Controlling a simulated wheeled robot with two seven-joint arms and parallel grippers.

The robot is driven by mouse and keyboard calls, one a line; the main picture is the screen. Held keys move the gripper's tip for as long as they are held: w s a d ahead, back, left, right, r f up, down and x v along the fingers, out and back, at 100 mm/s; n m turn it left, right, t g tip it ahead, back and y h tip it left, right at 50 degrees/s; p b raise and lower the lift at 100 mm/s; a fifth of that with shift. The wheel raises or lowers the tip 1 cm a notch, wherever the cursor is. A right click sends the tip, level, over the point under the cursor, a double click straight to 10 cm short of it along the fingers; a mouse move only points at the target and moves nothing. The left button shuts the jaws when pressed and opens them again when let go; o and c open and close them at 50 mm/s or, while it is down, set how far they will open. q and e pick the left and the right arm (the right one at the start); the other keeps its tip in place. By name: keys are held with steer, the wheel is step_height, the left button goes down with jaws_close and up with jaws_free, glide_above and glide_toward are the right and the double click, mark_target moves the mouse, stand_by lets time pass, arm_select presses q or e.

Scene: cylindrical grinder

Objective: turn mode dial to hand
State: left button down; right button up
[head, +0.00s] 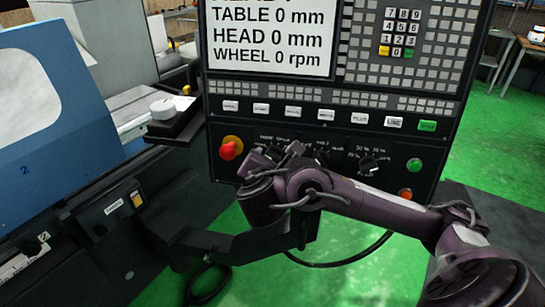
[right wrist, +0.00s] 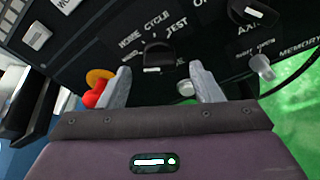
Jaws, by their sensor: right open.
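The mode dial (right wrist: 158,58) is a black knob with a white mark on the lower edge of the control panel. In the right wrist view, labels such as HOME, CYCLE and TEST surround it; the lower left label is partly covered and hard to read. My right gripper (right wrist: 160,73) is open, with its two grey fingers on either side of the dial and a visible gap to each. I cannot tell how far the fingertips are from the panel. In the head view my right gripper (head: 276,154) covers most of the dial. My left gripper is not in view.
A red emergency stop (head: 228,150) with a yellow ring sits left of the gripper. Another dial (head: 368,168), a green button (head: 414,165) and an orange-red button (head: 405,194) are to the right. A silver key switch (right wrist: 262,68) is right of the fingers.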

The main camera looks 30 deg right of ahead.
steer(key=v, duration=0.4)
steer(key=shift+s+a+r, duration=0.1)
steer(key=shift+s+a, duration=0.1)
steer(key=shift+s, duration=0.05)
